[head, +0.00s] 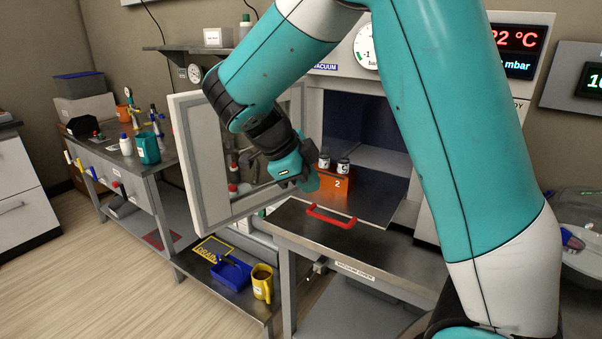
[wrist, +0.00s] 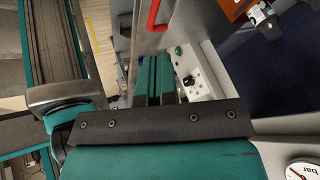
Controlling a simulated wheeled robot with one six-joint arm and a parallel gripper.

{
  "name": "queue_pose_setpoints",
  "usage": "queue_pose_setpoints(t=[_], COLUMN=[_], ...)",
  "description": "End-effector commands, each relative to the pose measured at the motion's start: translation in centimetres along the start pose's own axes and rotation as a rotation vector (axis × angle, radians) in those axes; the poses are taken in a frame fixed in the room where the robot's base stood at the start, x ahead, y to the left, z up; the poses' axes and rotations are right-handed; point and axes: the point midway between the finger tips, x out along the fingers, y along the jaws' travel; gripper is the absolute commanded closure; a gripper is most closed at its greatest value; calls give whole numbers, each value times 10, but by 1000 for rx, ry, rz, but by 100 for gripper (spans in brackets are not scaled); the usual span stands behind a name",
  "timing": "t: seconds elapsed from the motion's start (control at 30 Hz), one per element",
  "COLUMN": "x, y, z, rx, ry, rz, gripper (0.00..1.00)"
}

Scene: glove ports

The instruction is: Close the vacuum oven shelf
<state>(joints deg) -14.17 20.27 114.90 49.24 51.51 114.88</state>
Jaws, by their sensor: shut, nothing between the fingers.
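The vacuum oven (head: 355,115) stands with its pale door (head: 195,165) swung open to the left. Its metal shelf (head: 382,204) sticks out of the dark chamber, with a red handle (head: 330,217) at its front edge. The handle also shows at the top of the wrist view (wrist: 153,15). An orange rack marked 2 (head: 337,184) with two small vials stands on the shelf. My gripper (head: 309,181) is shut and empty, beside the rack's left side and above the handle in the head view. Its teal fingers (wrist: 155,78) lie together in the wrist view. Contact cannot be told.
A steel bench (head: 380,268) stands under the oven. My arm crosses close to the open door. Open floor lies at lower left.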

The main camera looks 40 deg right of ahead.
Motion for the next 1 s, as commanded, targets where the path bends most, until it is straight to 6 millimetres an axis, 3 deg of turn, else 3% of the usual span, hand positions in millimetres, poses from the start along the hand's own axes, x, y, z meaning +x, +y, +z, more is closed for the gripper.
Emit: queue_pose_setpoints(t=[0.1,0.3,0.67,0.77,0.83,1.0], x=[-16,-27,-32,-41,-52,-86], y=[7,17,24,38,55,121], z=[-4,-3,-3,-4,-5,-15], rx=[-216,-448,-563,-767,-1009,-1748], ry=[-69,-142,-181,-251,-334,-590], rz=[6,1,-6,-27,-65,-284], gripper=[100,100,100,100,100,100])
